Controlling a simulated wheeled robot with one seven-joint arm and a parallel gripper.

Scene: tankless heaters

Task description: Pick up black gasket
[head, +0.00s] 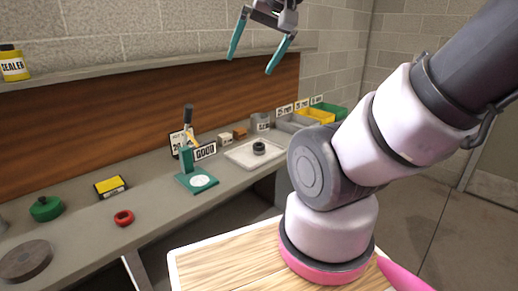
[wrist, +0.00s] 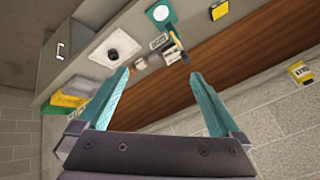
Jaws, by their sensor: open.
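A black gasket (head: 259,148), a small dark ring, lies on a white tray (head: 243,155) on the grey bench in the head view. In the wrist view the gasket (wrist: 113,54) is a small dark spot on the white tray (wrist: 127,41). My gripper (head: 254,60) is open and empty, high above the bench near the wall shelf, with its teal fingers spread. The wrist view also shows my gripper (wrist: 160,72) with nothing between its fingers. The gasket is well apart from the fingers.
A green press-like stand (head: 195,178) is left of the tray, beside a "GOOD" sign (head: 205,151). A red ring (head: 124,217), a green round object (head: 46,208) and a yellow-black box (head: 110,187) lie further left. Grey, yellow and green bins (head: 316,114) stand at right. A shelf (head: 150,65) runs above.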

